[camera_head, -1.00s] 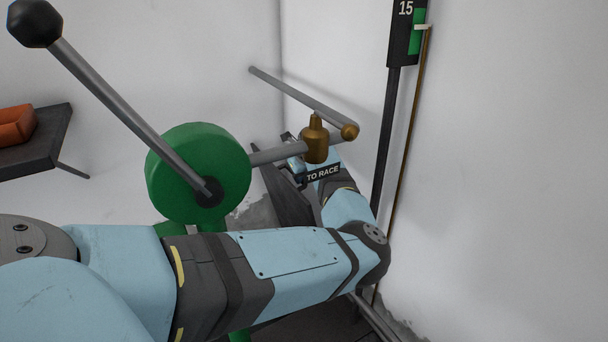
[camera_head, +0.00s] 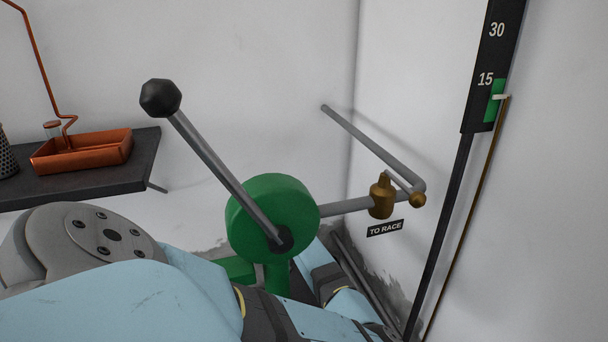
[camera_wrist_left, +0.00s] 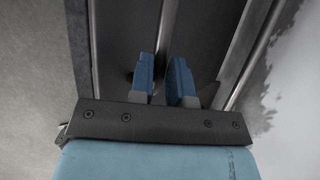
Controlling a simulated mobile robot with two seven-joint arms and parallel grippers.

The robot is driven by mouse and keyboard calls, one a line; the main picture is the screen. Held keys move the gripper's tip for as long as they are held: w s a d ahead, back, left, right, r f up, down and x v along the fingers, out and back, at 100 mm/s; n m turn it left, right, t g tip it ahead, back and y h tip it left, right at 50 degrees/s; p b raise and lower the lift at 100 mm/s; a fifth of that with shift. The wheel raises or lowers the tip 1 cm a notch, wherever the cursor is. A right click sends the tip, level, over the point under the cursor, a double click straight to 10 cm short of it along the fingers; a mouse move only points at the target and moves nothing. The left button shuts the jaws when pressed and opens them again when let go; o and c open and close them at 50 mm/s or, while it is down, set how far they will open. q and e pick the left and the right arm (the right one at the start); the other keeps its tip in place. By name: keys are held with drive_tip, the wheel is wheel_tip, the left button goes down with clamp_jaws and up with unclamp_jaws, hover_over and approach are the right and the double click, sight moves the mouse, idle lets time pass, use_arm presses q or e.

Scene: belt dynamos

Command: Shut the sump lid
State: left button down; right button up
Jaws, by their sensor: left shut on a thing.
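My left gripper (camera_wrist_left: 163,68) shows in the left wrist view, its two blue fingers a little apart with a thin grey bar (camera_wrist_left: 168,28) running between them. It is shut on this bar, though the exact contact is hard to see. A dark flat panel (camera_wrist_left: 122,35) lies behind the fingers; I cannot tell whether it is the sump lid. In the head view my left arm reaches down past the green wheel, and its gripper is hidden below the frame. No sump lid can be made out there. My right gripper is not in view.
A green wheel (camera_head: 300,205) carries a lever with a black knob (camera_head: 160,98). A gauge (camera_head: 490,75) is at the right. An orange tray (camera_head: 82,150) sits on a dark shelf.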

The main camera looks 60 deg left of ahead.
use_arm(q)
drive_tip(key=shift+s+a+f, duration=0.15)
drive_tip(key=shift+s+f, duration=0.25)
drive_tip(key=shift+s, duration=0.15)
drive_tip(key=c, duration=1.1)
unclamp_jaws()
drive_tip(key=shift+r, duration=0.1)
drive_tip(key=shift+w, duration=0.1)
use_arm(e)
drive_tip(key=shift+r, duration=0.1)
use_arm(q)
drive_tip(key=shift+r, duration=0.3)
drive_tip(key=p+v, duration=0.5)
drive_tip(key=v, duration=0.8)
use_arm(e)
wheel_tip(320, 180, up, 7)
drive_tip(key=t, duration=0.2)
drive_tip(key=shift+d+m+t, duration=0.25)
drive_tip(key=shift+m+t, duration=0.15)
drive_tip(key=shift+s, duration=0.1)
